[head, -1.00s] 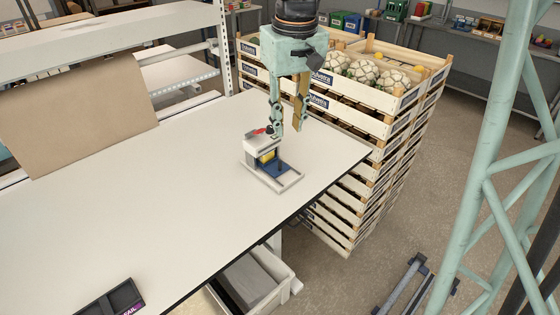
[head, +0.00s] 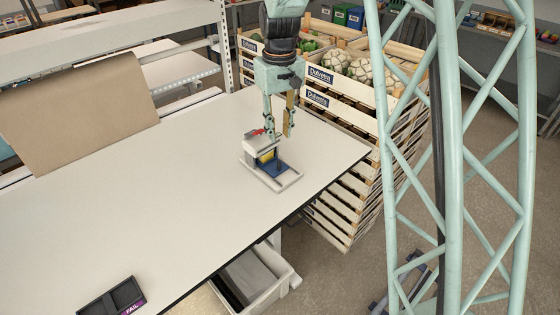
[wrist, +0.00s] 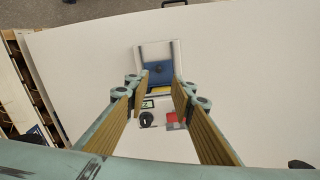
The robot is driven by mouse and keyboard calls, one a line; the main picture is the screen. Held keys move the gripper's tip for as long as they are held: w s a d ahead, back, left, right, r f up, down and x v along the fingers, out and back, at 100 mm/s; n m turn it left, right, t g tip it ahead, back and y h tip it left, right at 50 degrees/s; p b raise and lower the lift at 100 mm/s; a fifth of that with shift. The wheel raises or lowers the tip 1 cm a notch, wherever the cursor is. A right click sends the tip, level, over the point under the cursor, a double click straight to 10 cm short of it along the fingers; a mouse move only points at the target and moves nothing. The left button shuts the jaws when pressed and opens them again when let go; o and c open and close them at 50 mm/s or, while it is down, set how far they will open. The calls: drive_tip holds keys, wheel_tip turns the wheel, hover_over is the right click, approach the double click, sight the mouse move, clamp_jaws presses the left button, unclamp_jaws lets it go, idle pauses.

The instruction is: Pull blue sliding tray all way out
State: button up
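The blue sliding tray (head: 274,168) sits in a small pale fixture (head: 286,185) on the white table, near its right corner. The fixture has a grey-white housing, a yellow part (head: 265,155) and a red piece on top. My gripper (head: 280,136) is open and empty, pointing down just above and behind the tray. Its fingers (wrist: 160,82) frame the fixture in the wrist view. I see no contact with the tray.
Stacked wooden crates (head: 345,115) stand beyond the table's right edge. A pale drawer or bin (head: 258,278) is under the table edge. The table's middle is clear.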

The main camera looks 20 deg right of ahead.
sight(279, 162)
drive_tip(key=shift+w+f, duration=0.5)
drive_tip(key=shift+f, duration=0.1)
drive_tip(key=shift+f, duration=0.15)
drive_tip(key=shift+f, duration=6.75)
drive_tip(key=shift+c, duration=0.4)
clamp_jaws()
